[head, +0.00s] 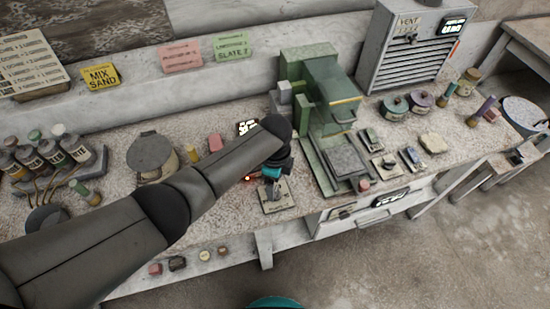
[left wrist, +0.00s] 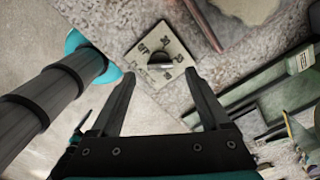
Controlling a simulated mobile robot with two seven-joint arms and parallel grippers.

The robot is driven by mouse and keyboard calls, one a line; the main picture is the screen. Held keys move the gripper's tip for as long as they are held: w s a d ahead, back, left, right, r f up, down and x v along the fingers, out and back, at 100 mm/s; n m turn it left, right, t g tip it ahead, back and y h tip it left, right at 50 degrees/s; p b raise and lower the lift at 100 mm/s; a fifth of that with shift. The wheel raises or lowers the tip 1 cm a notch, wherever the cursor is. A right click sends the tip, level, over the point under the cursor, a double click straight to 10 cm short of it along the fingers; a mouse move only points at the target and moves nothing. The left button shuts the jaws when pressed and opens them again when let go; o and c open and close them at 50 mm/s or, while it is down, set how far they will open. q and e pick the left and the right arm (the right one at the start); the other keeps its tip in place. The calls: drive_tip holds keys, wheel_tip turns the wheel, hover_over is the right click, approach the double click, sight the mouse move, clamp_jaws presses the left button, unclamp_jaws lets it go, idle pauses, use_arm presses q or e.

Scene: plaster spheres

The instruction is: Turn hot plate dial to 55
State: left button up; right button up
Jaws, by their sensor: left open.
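The dial is a dark half-round knob (left wrist: 160,64) on a pale square plate (left wrist: 150,42) with dark numbers around it. The numbers are too blurred to read surely. The plate also shows in the head view (head: 278,201), near the bench's front edge, with its knob mostly hidden by my gripper. My left gripper (head: 271,180) is over the plate. In the left wrist view my left gripper (left wrist: 160,82) is open, its two fingers on either side of the knob and apart from it, nothing between them. My right gripper is not in view.
A green machine (head: 325,100) stands close to the right of the plate. A lidded pot (head: 153,155) and a bottle rack (head: 50,155) stand at the left. Small pieces (head: 204,255) lie along the front ledge. Open floor (head: 430,250) lies in front of the bench.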

use_arm(q)
wheel_tip(320, 180, up, 12)
drive_tip(key=p, duration=0.1)
drive_tip(key=shift+f+p, duration=0.25)
drive_tip(key=shift+p, duration=0.05)
idle(0.4)
